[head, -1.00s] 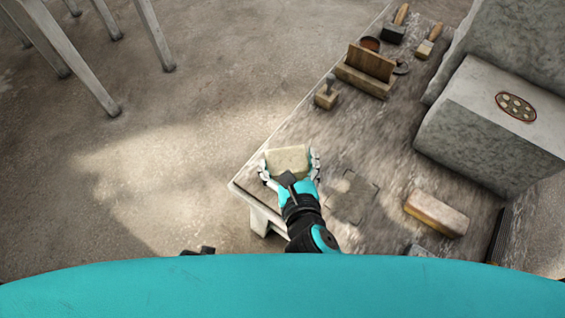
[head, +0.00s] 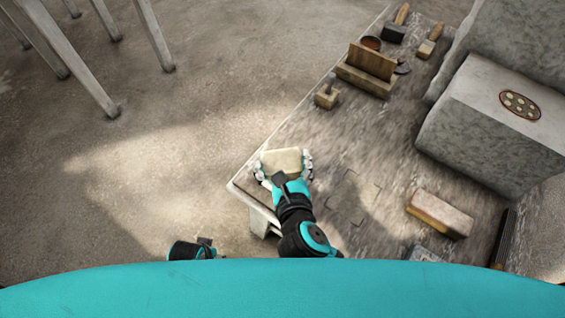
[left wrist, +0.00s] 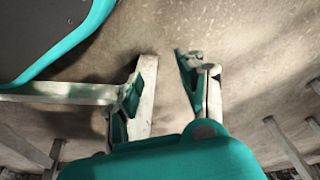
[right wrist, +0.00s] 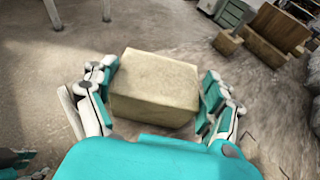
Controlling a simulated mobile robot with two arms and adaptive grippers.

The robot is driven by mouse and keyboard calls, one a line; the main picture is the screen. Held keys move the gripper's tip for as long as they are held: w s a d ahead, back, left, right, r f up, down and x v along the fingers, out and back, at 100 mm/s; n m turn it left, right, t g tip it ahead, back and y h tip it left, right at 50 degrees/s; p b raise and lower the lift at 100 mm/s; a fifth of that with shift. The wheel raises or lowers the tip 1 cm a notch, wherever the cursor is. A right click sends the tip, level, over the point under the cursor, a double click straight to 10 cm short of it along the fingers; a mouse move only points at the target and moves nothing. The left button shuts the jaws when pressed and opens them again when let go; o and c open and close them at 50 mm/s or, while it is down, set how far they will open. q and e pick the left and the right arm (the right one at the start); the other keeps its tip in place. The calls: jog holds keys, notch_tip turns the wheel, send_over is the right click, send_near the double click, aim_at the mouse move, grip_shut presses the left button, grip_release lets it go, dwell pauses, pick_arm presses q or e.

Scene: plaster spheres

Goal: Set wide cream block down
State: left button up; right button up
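The wide cream block (head: 282,161) is between the fingers of my right gripper (head: 285,168), over the near left corner of the worn table (head: 262,184). In the right wrist view the block (right wrist: 155,88) sits level between the two fingers of the right gripper (right wrist: 157,92). The fingers are at its two ends, and the gripper looks shut on it. Whether the block's underside touches the table is hidden. My left gripper (left wrist: 163,88) is open and empty in the left wrist view. In the head view only part of my left arm shows at the bottom edge.
A brick-like block (head: 440,213) lies on the table to the right. A wooden holder (head: 366,72), a small stamp-like tool (head: 326,95) and brushes (head: 430,42) stand farther back. A large grey stone block (head: 490,130) fills the right. The tabletop right of my gripper is clear.

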jog(key=o, duration=0.3)
jog(key=shift+s+r, duration=0.15)
jog(key=shift+s, duration=0.25)
pick_arm(q)
jog(key=shift+s+a+f+p, duration=0.1)
jog(key=shift+s+f+p, duration=0.2)
jog(key=shift+f, duration=0.4)
jog(key=shift+s+f+p, duration=0.15)
jog(key=shift+s+f, duration=0.15)
jog(key=shift+f, duration=0.35)
pick_arm(e)
jog(key=v, duration=1.1)
jog(key=shift+s+r, duration=0.1)
